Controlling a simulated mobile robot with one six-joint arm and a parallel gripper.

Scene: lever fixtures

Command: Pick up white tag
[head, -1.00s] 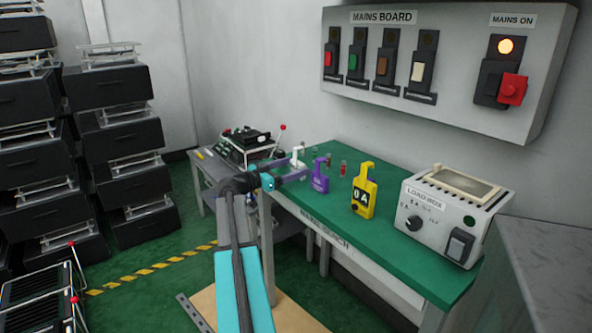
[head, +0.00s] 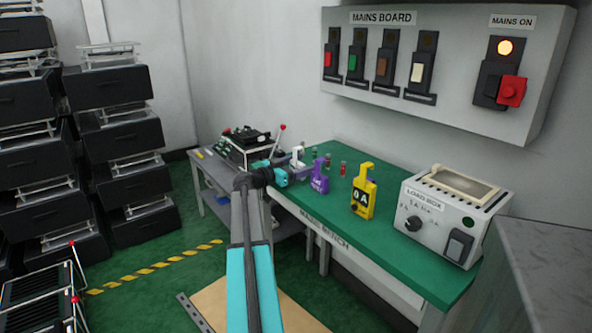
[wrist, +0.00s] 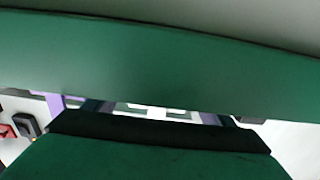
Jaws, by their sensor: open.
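The white tag (head: 298,155) stands upright near the far left end of the green bench, left of the purple tag (head: 319,181). Whether the tag stands between the fingers cannot be told. In the wrist view, purple finger parts show at both sides behind a dark green block, with white pieces between them; the tag is not clear there.
The yellow tag (head: 364,198) and the load box (head: 443,222) stand further right on the green bench (head: 400,262). Small red cylinders (head: 343,168) stand behind the tags. A lower grey table (head: 213,178) with equipment is at the left. The mains board (head: 440,60) hangs above.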

